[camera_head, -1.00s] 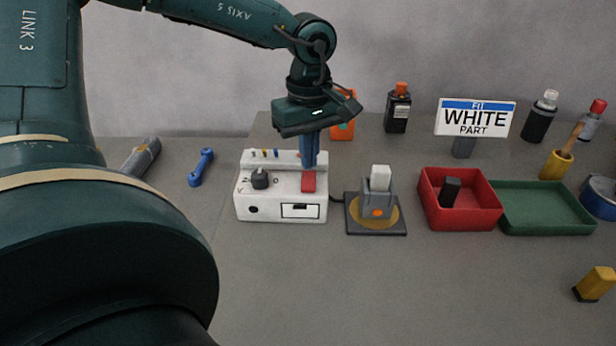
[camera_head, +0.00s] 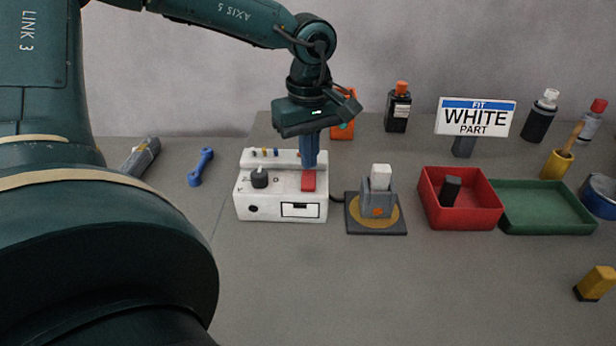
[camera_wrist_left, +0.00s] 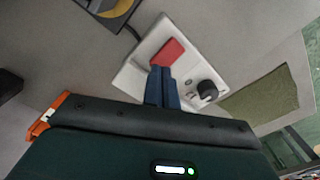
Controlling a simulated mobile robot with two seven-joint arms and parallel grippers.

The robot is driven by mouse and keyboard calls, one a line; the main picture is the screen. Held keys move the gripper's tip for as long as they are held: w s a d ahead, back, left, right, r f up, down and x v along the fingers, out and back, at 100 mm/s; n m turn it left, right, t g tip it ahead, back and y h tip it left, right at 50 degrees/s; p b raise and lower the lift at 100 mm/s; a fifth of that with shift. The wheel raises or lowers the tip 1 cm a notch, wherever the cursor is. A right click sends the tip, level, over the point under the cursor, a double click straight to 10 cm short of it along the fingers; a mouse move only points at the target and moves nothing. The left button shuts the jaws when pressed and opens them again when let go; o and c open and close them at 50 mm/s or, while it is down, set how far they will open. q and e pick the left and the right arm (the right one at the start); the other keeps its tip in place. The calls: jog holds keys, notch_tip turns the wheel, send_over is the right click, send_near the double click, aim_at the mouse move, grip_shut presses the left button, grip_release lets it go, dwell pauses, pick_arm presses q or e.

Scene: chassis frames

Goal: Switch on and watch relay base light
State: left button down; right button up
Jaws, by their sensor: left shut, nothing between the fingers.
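A white control box (camera_head: 270,206) stands on the grey table, with a black knob (camera_head: 260,178) at its left and a red switch (camera_head: 308,183) at its right. The box also shows in the left wrist view (camera_wrist_left: 140,72). My left gripper (camera_head: 309,166) points down, shut and empty, with its blue fingertips at the red switch; I cannot tell whether they touch it. My right gripper is not in view.
A red tray (camera_head: 465,219) holding a black part (camera_head: 450,191) and a green tray (camera_head: 548,217) stand to the right. A sign (camera_head: 475,118) reads "FIT WHITE PART".

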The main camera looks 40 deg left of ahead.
aim_at(309, 173)
pick_arm(q)
jog(key=shift+f+b, duration=0.85)
jog(key=shift+f, duration=0.1)
jog(key=shift+r, duration=0.15)
jog(key=shift+r+p, duration=2.25)
jog(key=shift+r, duration=1.15)
